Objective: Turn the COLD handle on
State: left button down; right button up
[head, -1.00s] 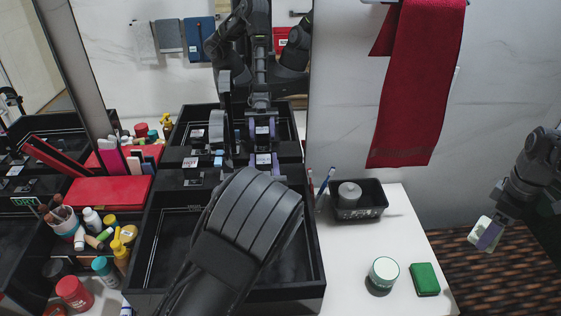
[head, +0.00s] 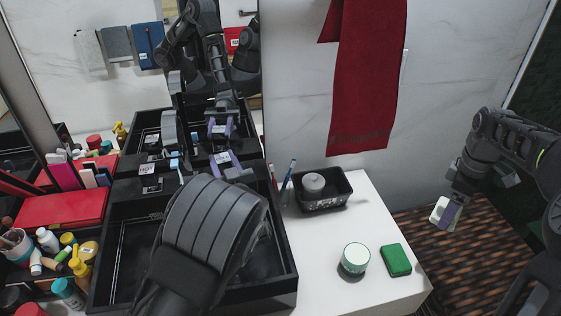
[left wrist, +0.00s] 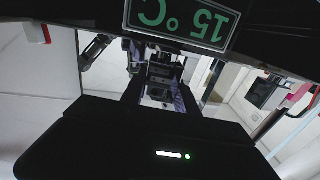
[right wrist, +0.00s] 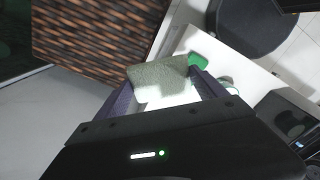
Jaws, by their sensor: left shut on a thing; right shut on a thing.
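The COLD handle (head: 222,157), with a pale label, stands at the back rim of the near black sink, its lettering too small to read. My left gripper (head: 226,163) has its purple fingers around it and is shut on it; the left wrist view shows the fingers low beneath a green 15 °C display (left wrist: 182,18). My left wrist hides part of the basin. The handle labelled HOT (head: 148,169) is to the left. My right gripper (head: 449,212) is off to the right, shut on a pale block (head: 437,209), which looks grey-green in the right wrist view (right wrist: 160,78).
A mirror behind the sink repeats my arm and the handles. The white counter (head: 325,262) carries a black tray (head: 322,203), a round jar (head: 355,257) and a green block (head: 396,260). Bottles and a red box (head: 62,208) crowd the left. A red towel (head: 365,80) hangs behind.

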pick_arm(q)
jog(key=n+g+y+b, duration=0.1)
jog(key=n+y, duration=0.1)
jog(key=y, duration=0.1)
jog(key=shift+w+n+g+y, duration=0.1)
jog(key=shift+n+g+y, duration=0.2)
jog(key=shift+n+g, duration=0.1)
pick_arm(e)
jog(key=shift+f, duration=0.9)
pick_arm(q)
jog(key=shift+r+n+g+y, duration=0.1)
jog(key=shift+n+g+y, duration=0.2)
jog(key=shift+g+y, duration=0.15)
jog(key=c, duration=0.9)
grip_release()
pick_arm(e)
jog(key=shift+f, duration=0.1)
pick_arm(q)
notch_tip(320, 180, up, 10)
jog(key=shift+f+b, duration=0.1)
jog(key=shift+b, duration=0.55)
pick_arm(e)
jog(key=shift+f, duration=0.45)
jog(key=shift+s+d, duration=0.1)
